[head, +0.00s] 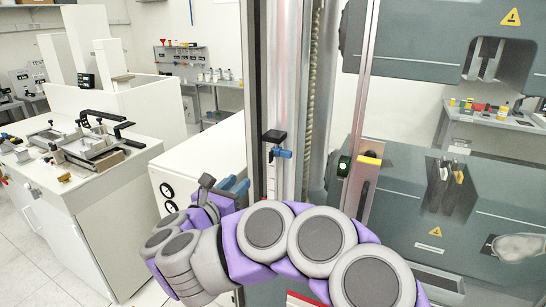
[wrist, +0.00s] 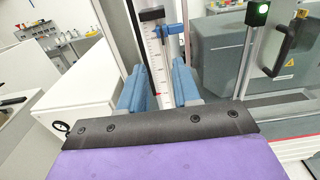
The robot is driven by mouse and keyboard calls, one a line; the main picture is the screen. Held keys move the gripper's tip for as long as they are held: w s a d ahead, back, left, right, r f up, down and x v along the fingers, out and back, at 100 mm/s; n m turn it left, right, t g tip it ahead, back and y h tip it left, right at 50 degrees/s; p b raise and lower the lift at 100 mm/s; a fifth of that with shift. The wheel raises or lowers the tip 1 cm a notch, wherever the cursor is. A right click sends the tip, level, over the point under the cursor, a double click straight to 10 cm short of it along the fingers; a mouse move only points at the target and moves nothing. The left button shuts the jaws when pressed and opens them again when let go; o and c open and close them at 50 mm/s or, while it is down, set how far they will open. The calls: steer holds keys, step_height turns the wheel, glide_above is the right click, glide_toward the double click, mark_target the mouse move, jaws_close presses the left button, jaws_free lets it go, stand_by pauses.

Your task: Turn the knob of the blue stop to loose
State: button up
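The blue stop (head: 282,153) sits on a vertical rail with a white ruler scale, just below a black block (head: 274,137). Its small blue knob points right in the head view. In the wrist view the blue stop (wrist: 172,30) is near the top centre, beside the scale (wrist: 155,60). My gripper (head: 236,187) is left of the rail and lower than the stop. In the wrist view my gripper (wrist: 156,78) has its two blue fingers apart, with the lower scale showing between them. It is empty, and the stop lies beyond the fingertips.
A white cabinet (head: 185,175) with black dials is at the left. A white bench (head: 95,190) with clamp fixtures stands farther left.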

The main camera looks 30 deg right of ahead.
mark_target(272, 156)
steer(key=b+x, duration=0.1)
steer(key=x, duration=1.6)
steer(key=shift+d, duration=0.2)
steer(key=shift+w+r, duration=0.1)
jaws_close()
